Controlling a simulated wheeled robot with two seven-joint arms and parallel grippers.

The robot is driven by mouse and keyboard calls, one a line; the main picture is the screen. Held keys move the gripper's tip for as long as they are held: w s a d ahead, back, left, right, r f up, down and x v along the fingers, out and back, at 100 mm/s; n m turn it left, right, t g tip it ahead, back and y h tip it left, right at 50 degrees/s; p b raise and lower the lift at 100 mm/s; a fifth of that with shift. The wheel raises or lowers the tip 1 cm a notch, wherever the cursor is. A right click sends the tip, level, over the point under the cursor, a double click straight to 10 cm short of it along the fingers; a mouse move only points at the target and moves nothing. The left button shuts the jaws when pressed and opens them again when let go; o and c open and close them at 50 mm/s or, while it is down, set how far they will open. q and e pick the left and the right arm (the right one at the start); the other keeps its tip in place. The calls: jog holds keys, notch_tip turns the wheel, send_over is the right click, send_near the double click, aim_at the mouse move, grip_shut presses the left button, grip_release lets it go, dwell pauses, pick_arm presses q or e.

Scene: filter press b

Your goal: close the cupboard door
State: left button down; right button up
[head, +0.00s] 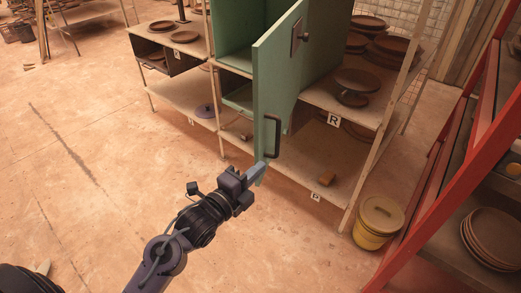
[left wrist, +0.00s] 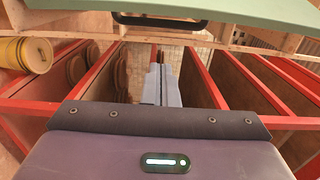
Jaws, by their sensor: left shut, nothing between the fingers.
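The green cupboard (head: 233,30) stands on a shelf rack, and its door (head: 272,100) is swung open toward me, seen nearly edge-on. A dark handle (head: 272,137) is on the door's right-hand face, and a small plate with a knob (head: 298,35) sits higher up. My left gripper (head: 258,171) is shut and empty at the door's lower edge; I cannot tell whether it touches. In the left wrist view the shut fingers (left wrist: 161,85) point away, with the green door (left wrist: 230,10) and its handle (left wrist: 160,21) across the top. My right gripper is not in view.
Wooden racks hold stacked brown plates (head: 357,82). A yellow bucket (head: 378,220) stands on the floor at right, beside a red-framed rack (head: 450,190). The floor (head: 90,150) at left is clear.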

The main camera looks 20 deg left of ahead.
aim_at(259, 152)
pick_arm(q)
jog(key=p+x, duration=0.2)
jog(key=x, duration=0.6)
jog(key=a+p, duration=0.1)
jog(key=a, duration=0.1)
jog(key=s+a+p, duration=0.1)
jog(key=a, duration=0.1)
jog(key=shift+a, duration=0.1)
jog(key=shift+f, duration=0.1)
